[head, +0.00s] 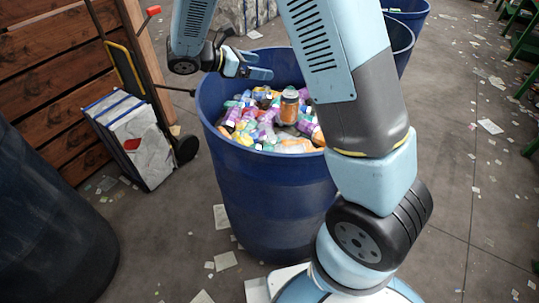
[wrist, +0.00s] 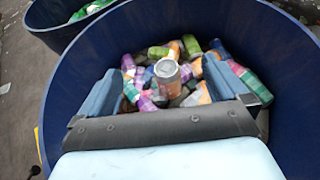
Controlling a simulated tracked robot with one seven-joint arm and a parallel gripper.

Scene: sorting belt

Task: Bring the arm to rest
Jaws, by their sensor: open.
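My gripper (head: 260,73) is open above the back part of a blue barrel (head: 270,190) in the head view. Its two fingers also show in the wrist view (wrist: 168,84), spread apart with nothing held between them. The barrel is filled with many coloured cans and bottles. An orange can with a silver top (head: 288,107) stands upright on the pile. In the wrist view that can (wrist: 167,78) appears between the fingers, lower down in the barrel. The arm reaches over the barrel from the right and hides part of its rim.
A hand truck (head: 138,70) with a white box (head: 135,140) stands at the left by a wooden wall (head: 45,60). A dark barrel (head: 45,220) is at the lower left. More blue bins (head: 402,40) stand behind. Paper scraps litter the floor, which is open at the right.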

